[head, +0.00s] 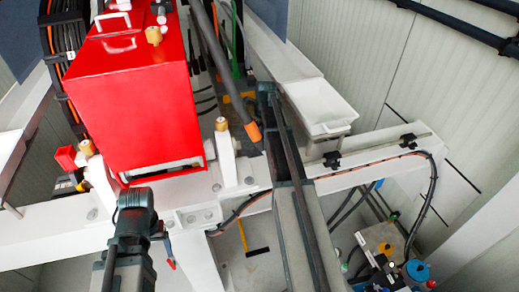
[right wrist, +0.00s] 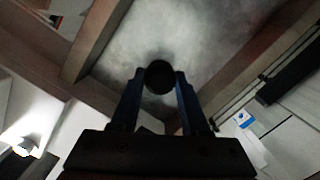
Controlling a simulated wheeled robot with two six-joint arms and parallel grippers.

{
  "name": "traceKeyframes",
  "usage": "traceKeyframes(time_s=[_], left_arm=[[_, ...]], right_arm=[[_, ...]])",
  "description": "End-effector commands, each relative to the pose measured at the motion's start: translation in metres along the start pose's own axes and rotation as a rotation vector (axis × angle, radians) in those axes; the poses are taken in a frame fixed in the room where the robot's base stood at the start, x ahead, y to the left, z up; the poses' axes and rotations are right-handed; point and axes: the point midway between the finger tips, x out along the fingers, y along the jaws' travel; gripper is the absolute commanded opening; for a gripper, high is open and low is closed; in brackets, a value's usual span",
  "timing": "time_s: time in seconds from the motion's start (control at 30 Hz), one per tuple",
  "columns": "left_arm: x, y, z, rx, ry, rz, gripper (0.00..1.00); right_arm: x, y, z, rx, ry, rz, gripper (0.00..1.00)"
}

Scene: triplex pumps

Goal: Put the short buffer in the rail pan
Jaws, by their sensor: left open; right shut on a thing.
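The rail pan (head: 322,108) is a white open tray on the white rail, right of centre in the head view. It looks empty. My right gripper (right wrist: 160,80) is shut on a dark, round-ended thing (right wrist: 159,77), which looks like the short buffer. In the right wrist view it sits end-on between the fingertips, so its length is hidden. In the head view my right gripper (head: 267,92) is left of the pan and apart from it; what it holds does not show clearly there. My left gripper (head: 137,196) is open and empty, below the red box.
A red box (head: 130,90) with brass fittings stands at upper left.

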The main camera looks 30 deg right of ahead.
Motion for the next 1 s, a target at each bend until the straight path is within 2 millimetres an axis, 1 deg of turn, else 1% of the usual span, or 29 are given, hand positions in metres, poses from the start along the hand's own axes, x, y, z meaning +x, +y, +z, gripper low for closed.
traceKeyframes(time_s=[0.03, 0.13, 0.23, 0.43, 0.53, 0.8, 0.97, 1.0], left_arm=[[0.004, 0.000, 0.000, 0.000, 0.000, 0.000, 0.75], [0.002, 0.000, 0.000, -0.001, 0.000, 0.000, 0.75], [0.007, 0.001, 0.000, -0.001, 0.000, 0.000, 0.75], [0.032, 0.003, -0.002, -0.002, 0.000, 0.000, 0.75], [0.041, 0.004, -0.002, -0.002, 0.000, 0.000, 0.75], [0.038, 0.004, -0.002, -0.002, 0.000, 0.000, 0.75], [0.043, 0.004, -0.003, -0.002, 0.000, 0.000, 0.75], [0.042, 0.004, -0.002, -0.002, 0.000, 0.000, 0.75]], right_arm=[[0.004, 0.000, -0.001, 0.000, 0.000, 0.000, 0.00], [0.002, 0.000, 0.000, 0.000, 0.000, 0.000, 0.00], [0.007, 0.000, -0.001, 0.000, 0.000, 0.000, 0.00], [0.032, 0.000, -0.004, 0.000, 0.000, 0.000, 0.00], [0.041, 0.000, -0.005, 0.000, 0.000, 0.000, 0.00], [0.038, 0.000, -0.005, 0.000, 0.000, 0.000, 0.00], [0.043, 0.000, -0.005, 0.000, 0.000, 0.000, 0.00], [0.041, 0.000, -0.005, 0.000, 0.000, 0.000, 0.53]])
